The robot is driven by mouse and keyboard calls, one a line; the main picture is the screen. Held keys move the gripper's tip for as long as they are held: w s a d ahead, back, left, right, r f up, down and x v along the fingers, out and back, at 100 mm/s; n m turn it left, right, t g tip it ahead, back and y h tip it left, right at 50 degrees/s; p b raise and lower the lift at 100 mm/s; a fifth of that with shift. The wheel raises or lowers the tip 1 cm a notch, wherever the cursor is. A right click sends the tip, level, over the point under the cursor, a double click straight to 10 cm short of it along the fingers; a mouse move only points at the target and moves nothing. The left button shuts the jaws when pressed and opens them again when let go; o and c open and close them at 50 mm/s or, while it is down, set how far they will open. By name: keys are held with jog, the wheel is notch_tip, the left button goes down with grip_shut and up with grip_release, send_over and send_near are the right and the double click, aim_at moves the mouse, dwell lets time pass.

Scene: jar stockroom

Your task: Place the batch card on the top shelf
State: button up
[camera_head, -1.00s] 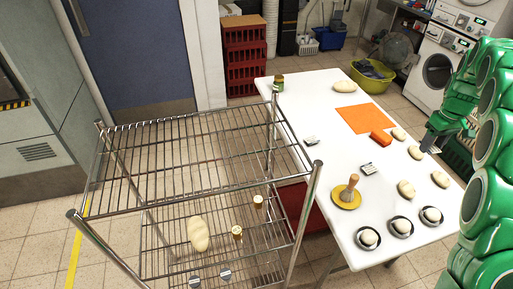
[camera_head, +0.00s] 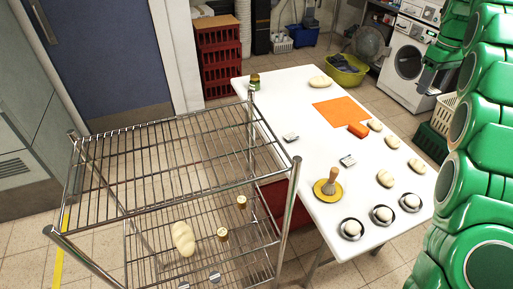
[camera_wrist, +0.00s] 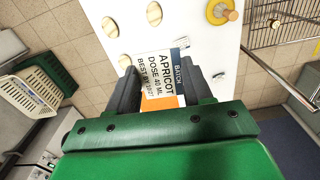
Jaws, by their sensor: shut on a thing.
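The batch card (camera_wrist: 158,76) is white with a dark blue strip reading BATCH, and lines with APRICOT, DOSE 40 ML and a best-by date. My gripper (camera_wrist: 162,80) is shut on it, with one dark finger at each side. In the head view my gripper (camera_head: 432,78) is at the upper right, beyond the white table's right side, and the card cannot be made out there. The top shelf (camera_head: 180,160) is the upper wire level of the metal rack at the left. It looks empty and is far from my gripper.
The lower shelf holds a pale loaf-like thing (camera_head: 183,238) and small jars (camera_head: 222,235).

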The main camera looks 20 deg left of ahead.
jog(key=shift+r, duration=0.5)
jog(key=shift+s+a, duration=0.15)
jog(key=shift+a, duration=0.65)
jog(key=s+a+n, duration=0.3)
jog(key=a, duration=0.6)
jog(key=s+a+n, duration=0.2)
jog(key=s+a, duration=0.1)
jog(key=a, duration=0.6)
jog(key=n, duration=1.4)
send_over(204, 169)
jog(key=shift+a+f, duration=0.15)
jog(key=shift+f, duration=6.35)
jog(key=shift+f, duration=0.15)
